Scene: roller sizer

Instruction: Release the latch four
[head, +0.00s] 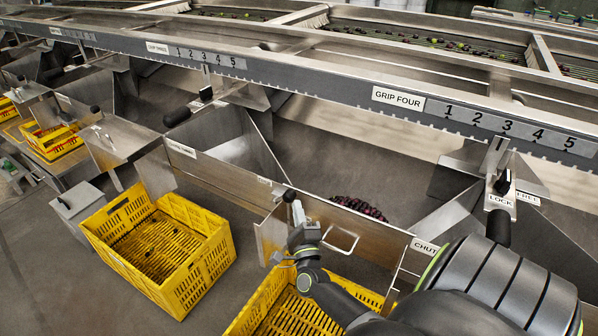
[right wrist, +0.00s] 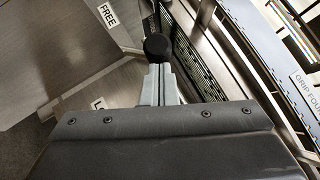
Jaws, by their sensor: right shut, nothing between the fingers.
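The black knob (head: 289,195) of a latch stands at the top of the fourth chute's gate. The knob also shows in the right wrist view (right wrist: 157,45), just beyond my fingertips. A FREE label (right wrist: 107,13) lies at upper left of it, and a label starting with L (right wrist: 97,103) is partly hidden by my gripper body. My right gripper (head: 298,214) is shut and empty, its grey fingers (right wrist: 158,85) right against or close behind the knob. I cannot tell whether they touch. My left gripper is not in view.
The GRIP FOUR rail (head: 397,98) runs behind. A gate with a handle (head: 341,238) is beside my gripper. A yellow crate (head: 205,215) stands at left, another (head: 250,315) below. A lever with a LOCK label (head: 500,201) is at right.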

